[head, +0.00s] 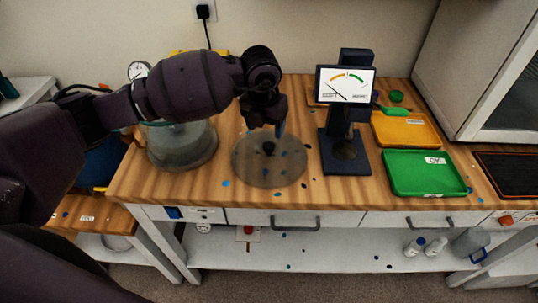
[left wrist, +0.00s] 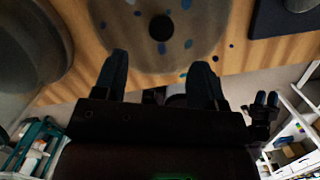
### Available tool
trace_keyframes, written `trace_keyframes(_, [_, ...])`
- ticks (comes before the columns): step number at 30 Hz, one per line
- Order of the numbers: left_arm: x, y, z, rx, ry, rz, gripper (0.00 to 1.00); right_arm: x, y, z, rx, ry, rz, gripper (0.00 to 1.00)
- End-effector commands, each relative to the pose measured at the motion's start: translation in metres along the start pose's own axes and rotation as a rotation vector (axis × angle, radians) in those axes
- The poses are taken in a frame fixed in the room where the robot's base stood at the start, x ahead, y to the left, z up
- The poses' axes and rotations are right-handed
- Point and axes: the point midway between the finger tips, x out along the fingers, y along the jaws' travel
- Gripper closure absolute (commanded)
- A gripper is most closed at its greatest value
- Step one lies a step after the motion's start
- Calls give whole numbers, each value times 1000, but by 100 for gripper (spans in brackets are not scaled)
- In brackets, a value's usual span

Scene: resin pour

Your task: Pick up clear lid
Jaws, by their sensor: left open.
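The clear lid (head: 268,172) is a round, see-through grey disc with a black knob (head: 268,148) at its middle. It lies flat on the wooden bench top. My left gripper (head: 279,130) hangs above the lid with its fingers pointing down, just behind and to the right of the knob. In the left wrist view, the lid (left wrist: 185,50) fills the top middle, with its knob (left wrist: 161,28) in line with the gap between the fingers. My left gripper (left wrist: 160,78) is open with nothing between its fingers.
A clear round chamber (head: 182,150) stands left of the lid, close by. A dark gauge stand (head: 345,160) stands right of it. Green (head: 424,174) and yellow (head: 405,132) trays lie further right. Coloured spots mark the bench around the lid.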

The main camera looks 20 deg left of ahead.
Motion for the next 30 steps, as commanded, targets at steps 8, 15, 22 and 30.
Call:
trace_keyframes(8, [34,-1,0,0,1,-3,35,2,0,-3,-1,9,-1,57])
trace_keyframes(15, [60,-2,1,1,3,-4,35,0,0,-2,0,4,0,57])
trace_keyframes(22, [83,-2,2,2,0,-5,35,-3,0,6,1,-10,1,57])
trace_keyframes(30, [85,-2,2,3,-1,-4,35,-3,0,8,1,-15,2,57])
